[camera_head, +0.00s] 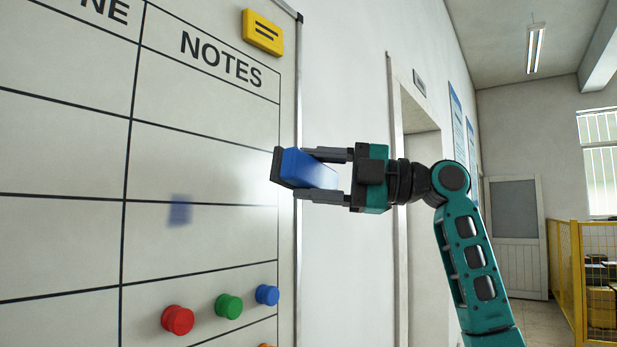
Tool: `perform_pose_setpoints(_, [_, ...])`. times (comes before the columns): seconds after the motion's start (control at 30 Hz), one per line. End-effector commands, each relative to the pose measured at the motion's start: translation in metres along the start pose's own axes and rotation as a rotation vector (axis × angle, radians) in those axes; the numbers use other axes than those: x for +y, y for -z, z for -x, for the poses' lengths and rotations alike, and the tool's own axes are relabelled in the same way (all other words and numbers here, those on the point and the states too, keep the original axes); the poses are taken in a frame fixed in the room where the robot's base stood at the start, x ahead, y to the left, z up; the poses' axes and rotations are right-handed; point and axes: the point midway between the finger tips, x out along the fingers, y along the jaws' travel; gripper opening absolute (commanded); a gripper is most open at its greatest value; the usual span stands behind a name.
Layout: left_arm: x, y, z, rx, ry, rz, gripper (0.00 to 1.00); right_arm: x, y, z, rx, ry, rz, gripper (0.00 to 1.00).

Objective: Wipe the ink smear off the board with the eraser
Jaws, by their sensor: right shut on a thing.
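The whiteboard (60,240) fills the left of the view, with a printed grid and a column headed NOTES. A blue ink smear (180,211) lies on the NOTES column, across a grid line. My right gripper (300,173) is shut on the blue eraser (308,168), which has a dark face turned toward the board. The eraser is in front of the board's right edge, to the right of the smear and a little higher. Whether it touches the board cannot be told. My left gripper is not in view.
Red (177,320), green (228,306) and blue (267,295) round magnets stick out from the board below the smear. A yellow block (263,32) is on the board at the top right. A yellow fence (567,265) stands far right.

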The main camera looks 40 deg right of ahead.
Motion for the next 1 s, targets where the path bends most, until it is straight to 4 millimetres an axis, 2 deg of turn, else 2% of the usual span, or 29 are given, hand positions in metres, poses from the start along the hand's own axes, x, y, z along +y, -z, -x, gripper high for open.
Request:
perform_pose_setpoints(0.2, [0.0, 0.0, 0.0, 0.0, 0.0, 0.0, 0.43, 0.0, 0.0, -0.001, 0.001, 0.0, 0.001, 0.31])
perform_pose_setpoints(0.3, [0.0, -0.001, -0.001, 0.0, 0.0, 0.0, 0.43, -0.003, 0.007, -0.006, 0.002, 0.02, 0.031, 0.31])
perform_pose_setpoints(0.47, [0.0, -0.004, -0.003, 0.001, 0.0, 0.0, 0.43, -0.02, 0.043, -0.033, 0.001, 0.12, 0.195, 0.31])
perform_pose_setpoints(0.6, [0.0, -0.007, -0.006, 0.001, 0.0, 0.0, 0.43, -0.047, 0.082, -0.059, -0.001, 0.236, 0.398, 0.31])
perform_pose_setpoints(0.7, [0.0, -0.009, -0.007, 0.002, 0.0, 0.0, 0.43, -0.066, 0.105, -0.072, -0.001, 0.306, 0.528, 0.31])
perform_pose_setpoints(0.83, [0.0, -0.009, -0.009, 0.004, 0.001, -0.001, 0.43, -0.084, 0.122, -0.081, -0.002, 0.365, 0.64, 0.31])
perform_pose_setpoints(1.0, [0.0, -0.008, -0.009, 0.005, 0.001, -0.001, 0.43, -0.091, 0.126, -0.088, -0.001, 0.389, 0.687, 0.31])
